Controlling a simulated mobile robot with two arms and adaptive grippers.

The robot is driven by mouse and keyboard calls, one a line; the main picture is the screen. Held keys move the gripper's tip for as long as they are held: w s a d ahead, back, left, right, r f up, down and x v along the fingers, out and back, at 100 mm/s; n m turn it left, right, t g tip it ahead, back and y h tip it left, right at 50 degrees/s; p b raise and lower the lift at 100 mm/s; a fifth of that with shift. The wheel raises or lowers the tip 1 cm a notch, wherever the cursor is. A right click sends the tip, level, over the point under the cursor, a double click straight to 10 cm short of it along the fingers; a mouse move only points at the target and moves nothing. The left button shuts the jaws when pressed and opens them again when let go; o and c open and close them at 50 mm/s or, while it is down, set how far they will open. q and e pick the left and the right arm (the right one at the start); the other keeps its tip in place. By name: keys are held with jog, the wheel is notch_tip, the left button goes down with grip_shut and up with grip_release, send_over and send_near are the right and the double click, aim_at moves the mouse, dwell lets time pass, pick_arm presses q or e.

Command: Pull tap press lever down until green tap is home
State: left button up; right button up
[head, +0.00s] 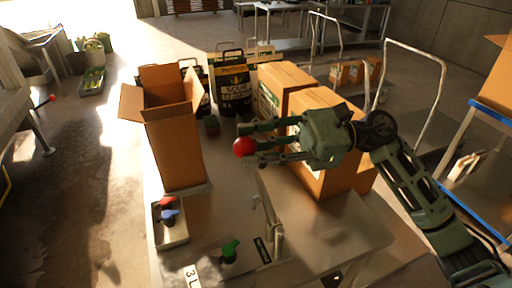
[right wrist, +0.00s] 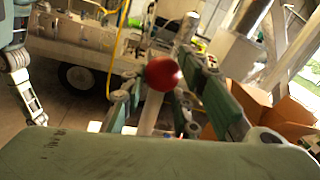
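The lever's red ball knob (head: 244,147) sits between the fingertips of my right gripper (head: 250,143). The fingers are apart, with a gap visible on the upper side of the knob. In the right wrist view the knob (right wrist: 163,73) also shows between the two fingers, with a pale rod below it. The green tap (head: 230,250) is on the bench plate at the front, below the gripper. A red tap (head: 167,202) and a blue tap (head: 170,216) sit to its left. An arm end that looks like my left gripper (right wrist: 30,108) shows small at the left of the right wrist view.
An open tall carton (head: 172,145) stands on the bench to the left. Closed cartons (head: 322,180) stand behind and under my right arm. A black labelled container (head: 232,85) is at the back. A blue-edged shelf (head: 459,190) is at the right.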

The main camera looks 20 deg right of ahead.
jog(key=shift+s+f, duration=0.1)
jog(key=shift+f, duration=0.05)
grip_shut()
pick_arm(q)
jog(key=shift+s, duration=0.4)
jog(key=shift+w, duration=0.1)
pick_arm(e)
jog(key=shift+a, duration=0.15)
